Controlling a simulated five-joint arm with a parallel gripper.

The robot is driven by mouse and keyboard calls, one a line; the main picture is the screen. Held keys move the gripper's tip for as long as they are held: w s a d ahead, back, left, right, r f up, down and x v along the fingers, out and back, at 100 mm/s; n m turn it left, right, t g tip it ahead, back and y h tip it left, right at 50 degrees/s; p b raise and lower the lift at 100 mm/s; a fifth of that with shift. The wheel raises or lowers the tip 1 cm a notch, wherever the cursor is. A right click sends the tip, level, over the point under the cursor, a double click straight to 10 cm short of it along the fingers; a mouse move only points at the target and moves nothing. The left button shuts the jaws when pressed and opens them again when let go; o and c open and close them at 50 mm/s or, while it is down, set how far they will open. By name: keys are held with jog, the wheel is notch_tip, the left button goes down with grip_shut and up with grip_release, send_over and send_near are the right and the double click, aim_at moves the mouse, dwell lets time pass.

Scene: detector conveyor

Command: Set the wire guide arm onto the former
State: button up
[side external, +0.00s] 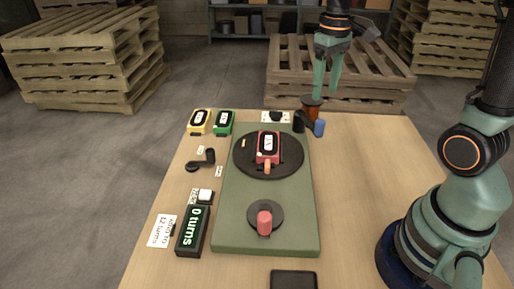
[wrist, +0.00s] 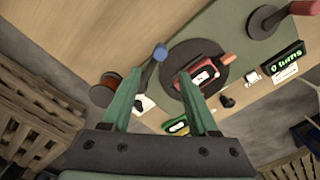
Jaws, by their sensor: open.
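A dark arm with a blue cylindrical end (side external: 319,127), which looks like the wire guide arm, stands at the far right edge of the green board, beside a copper-coloured spool (side external: 312,104). The blue end also shows in the wrist view (wrist: 160,52). A black round disc (side external: 246,165) on the board carries a red-framed unit (side external: 268,146); which part is the former I cannot tell for certain. My gripper (side external: 325,92) is open and empty above the spool. In the wrist view its fingers (wrist: 160,78) appear either side of the dark arm, apart from it.
A crank with a red handle (side external: 264,221) sits on the green board (side external: 235,235). A counter reading 0 turns (side external: 193,231), a small dark arm (side external: 201,161), and yellow (side external: 200,121) and green (side external: 224,122) units stand left. A black tray (side external: 293,279) lies in front.

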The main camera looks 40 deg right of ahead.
aim_at(320, 120)
notch_tip(320, 120, down, 10)
jog(key=shift+f, duration=0.25)
jog(key=shift+c, duration=0.3)
grip_shut()
jog(key=shift+r, duration=0.1)
dwell(1.2)
